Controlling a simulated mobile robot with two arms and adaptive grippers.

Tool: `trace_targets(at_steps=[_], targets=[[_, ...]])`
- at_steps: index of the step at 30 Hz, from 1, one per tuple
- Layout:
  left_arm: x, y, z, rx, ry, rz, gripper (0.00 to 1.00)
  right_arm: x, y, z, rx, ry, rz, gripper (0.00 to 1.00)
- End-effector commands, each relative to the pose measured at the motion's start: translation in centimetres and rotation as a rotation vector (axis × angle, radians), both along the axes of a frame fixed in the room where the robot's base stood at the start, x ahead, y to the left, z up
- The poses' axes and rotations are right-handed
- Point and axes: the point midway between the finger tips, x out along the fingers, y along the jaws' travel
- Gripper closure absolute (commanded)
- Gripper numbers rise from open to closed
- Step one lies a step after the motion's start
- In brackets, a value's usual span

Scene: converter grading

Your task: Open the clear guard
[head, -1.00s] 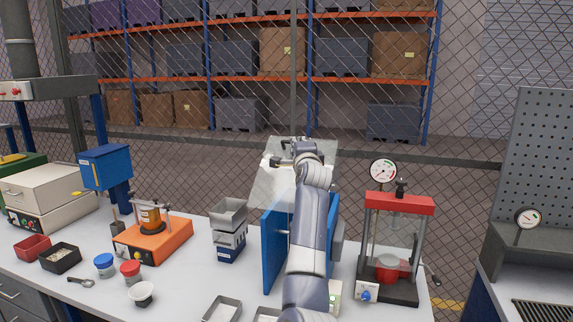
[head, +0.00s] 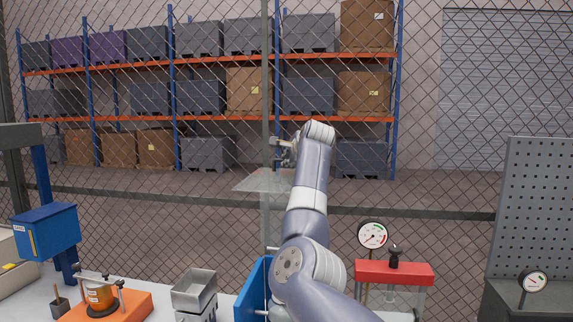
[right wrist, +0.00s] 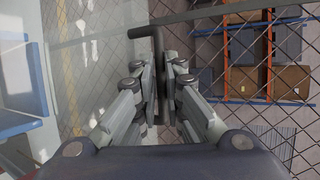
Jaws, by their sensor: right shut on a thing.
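The clear guard (head: 265,181) is a see-through panel above the blue-sided machine (head: 253,290). It looks raised and close to level in the head view, seen at a shallow angle. In the right wrist view the guard (right wrist: 95,60) fills the left side as a pale, glassy sheet. My right gripper (head: 284,150) is at the guard's upper edge, partly hidden by my right arm. In the right wrist view its fingers (right wrist: 163,85) are closed on the dark bar handle (right wrist: 195,16). My left gripper is not in view.
A red-topped press (head: 394,272) with a dial gauge (head: 372,235) stands right of my arm. A grey hopper (head: 194,290) and an orange device (head: 105,305) stand to the left. A mesh fence (head: 450,190) runs behind the bench.

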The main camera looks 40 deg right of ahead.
Motion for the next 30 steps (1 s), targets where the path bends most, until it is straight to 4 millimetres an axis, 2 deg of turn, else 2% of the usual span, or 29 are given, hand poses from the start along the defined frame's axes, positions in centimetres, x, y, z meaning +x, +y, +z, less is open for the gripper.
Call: trace_targets(at_steps=[4, 16, 17, 18, 19, 30], targets=[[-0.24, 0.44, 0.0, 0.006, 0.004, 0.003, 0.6, -0.1, -0.19, 0.28, 0.011, 0.007, 0.0, 1.0], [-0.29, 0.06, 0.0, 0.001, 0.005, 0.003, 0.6, -0.11, -0.22, 0.32, 0.012, 0.008, 0.0, 1.0], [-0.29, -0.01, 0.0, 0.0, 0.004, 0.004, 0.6, -0.11, -0.21, 0.33, 0.012, 0.008, 0.0, 0.84], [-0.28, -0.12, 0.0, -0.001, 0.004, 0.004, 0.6, -0.12, -0.22, 0.33, 0.012, 0.008, 0.0, 0.75], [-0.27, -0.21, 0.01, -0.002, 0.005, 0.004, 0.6, -0.11, -0.22, 0.32, 0.012, 0.008, 0.0, 0.7], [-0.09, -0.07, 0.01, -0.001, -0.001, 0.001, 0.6, -0.13, -0.22, 0.08, 0.013, 0.012, 0.0, 0.7]])
